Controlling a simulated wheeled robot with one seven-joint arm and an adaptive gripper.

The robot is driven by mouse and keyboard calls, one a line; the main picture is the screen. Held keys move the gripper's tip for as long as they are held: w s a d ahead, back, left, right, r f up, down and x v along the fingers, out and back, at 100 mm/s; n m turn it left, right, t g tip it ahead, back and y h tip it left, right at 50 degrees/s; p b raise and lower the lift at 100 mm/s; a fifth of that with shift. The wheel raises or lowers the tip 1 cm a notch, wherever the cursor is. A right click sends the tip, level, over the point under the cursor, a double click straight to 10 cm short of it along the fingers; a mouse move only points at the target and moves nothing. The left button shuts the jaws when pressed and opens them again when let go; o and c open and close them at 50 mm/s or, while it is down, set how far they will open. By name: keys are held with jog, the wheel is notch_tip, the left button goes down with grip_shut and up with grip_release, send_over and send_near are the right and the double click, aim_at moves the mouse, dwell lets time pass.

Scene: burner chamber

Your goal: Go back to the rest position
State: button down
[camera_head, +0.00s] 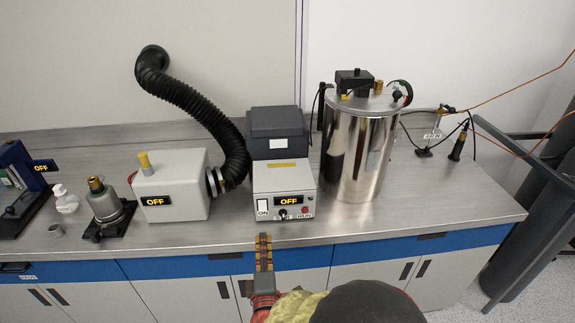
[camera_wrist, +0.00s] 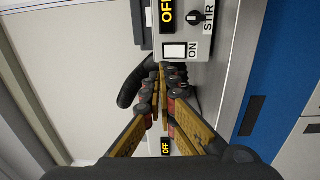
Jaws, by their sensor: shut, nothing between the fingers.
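My gripper (camera_head: 264,240) is in front of the bench's front edge, below and a little left of the grey control box (camera_head: 284,187). Its fingers are together with nothing between them. In the wrist view the fingers (camera_wrist: 163,72) reach up toward the control box (camera_wrist: 190,45), which appears turned sideways. The box has an OFF display, a white ON switch, a STIR knob and a red button. I cannot tell whether the fingertips touch the box, but in the head view they appear apart from it.
A steel chamber (camera_head: 362,155) stands right of the box. A white box (camera_head: 172,187) with a black hose (camera_head: 195,105) stands left. Farther left are a small metal device (camera_head: 103,203) and a white bottle (camera_head: 65,200). The bench front (camera_head: 420,232) is bare on the right.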

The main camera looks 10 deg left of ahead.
jog(key=s+a+f+m+g+y, duration=0.1)
jog(key=s+f+m+g, duration=0.2)
jog(key=f, duration=0.4)
jog(key=s+a+f+m+g, duration=0.2)
jog(key=f+g, duration=0.2)
jog(key=f, duration=0.2)
jog(key=s+d+m+g, duration=0.35)
jog(key=s+g, duration=0.25)
jog(key=s, duration=0.2)
jog(key=s+d+r+m+h, duration=0.1)
jog(key=s+d+r+m, duration=0.2)
jog(key=d+r, duration=0.5)
jog(key=s+d+r+m+h, duration=0.2)
jog(key=s+d+r+m, duration=0.2)
jog(key=d+r, duration=0.5)
jog(key=s+d+r+m+h, duration=0.2)
jog(key=d+r+m, duration=0.3)
jog(key=d+r, duration=0.4)
jog(key=s+d, duration=0.1)
jog(key=d, duration=0.6)
jog(key=shift+s+r, duration=0.25)
